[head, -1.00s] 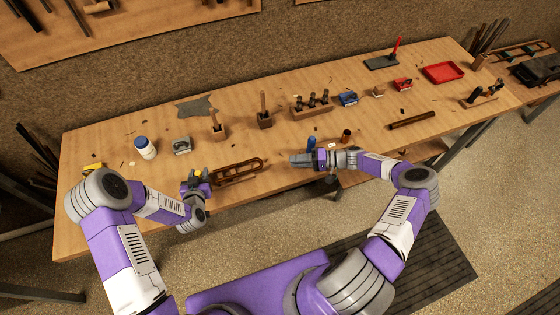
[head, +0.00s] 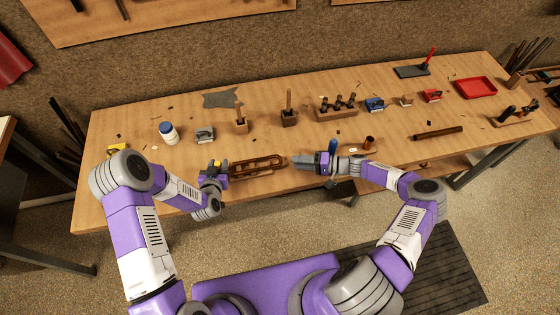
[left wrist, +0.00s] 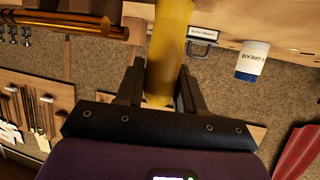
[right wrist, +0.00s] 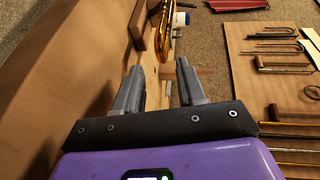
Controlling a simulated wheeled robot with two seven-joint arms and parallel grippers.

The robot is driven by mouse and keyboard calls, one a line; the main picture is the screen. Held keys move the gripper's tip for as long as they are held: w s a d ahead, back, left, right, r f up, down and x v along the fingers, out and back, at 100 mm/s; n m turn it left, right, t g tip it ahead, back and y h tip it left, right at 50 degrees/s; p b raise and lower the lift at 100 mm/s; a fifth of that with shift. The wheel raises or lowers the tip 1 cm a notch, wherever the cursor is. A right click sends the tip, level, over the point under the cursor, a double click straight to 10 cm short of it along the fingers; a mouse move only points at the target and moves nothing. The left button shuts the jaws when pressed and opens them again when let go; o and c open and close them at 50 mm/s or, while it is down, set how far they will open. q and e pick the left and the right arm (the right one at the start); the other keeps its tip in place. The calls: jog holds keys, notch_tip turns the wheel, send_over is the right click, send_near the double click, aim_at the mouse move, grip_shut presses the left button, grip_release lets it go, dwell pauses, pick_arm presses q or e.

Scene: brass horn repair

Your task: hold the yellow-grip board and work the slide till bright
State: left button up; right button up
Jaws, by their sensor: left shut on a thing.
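A wooden board (head: 236,175) carrying a brass slide (head: 262,162) is at the front edge of the workbench. My left gripper (head: 216,172) is at its left end. In the left wrist view my left gripper (left wrist: 160,92) is shut on the yellow grip (left wrist: 172,45). The slide's brass tube (left wrist: 65,18) shows at the upper left there. My right gripper (head: 298,162) is just right of the board's right end, pointing at it. In the right wrist view my right gripper (right wrist: 157,80) has its fingers apart with nothing between them; the brass slide (right wrist: 165,30) lies beyond the fingertips.
Tool blocks stand farther back; a red tray (head: 475,88) is at far right.

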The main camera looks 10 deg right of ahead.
aim_at(281, 160)
jog(key=x, duration=0.7)
jog(key=shift+w+a+f, duration=0.1)
jog(key=shift+w+a, duration=0.05)
jog(key=shift+a, duration=0.1)
jog(key=shift+c, duration=0.5)
grip_shut()
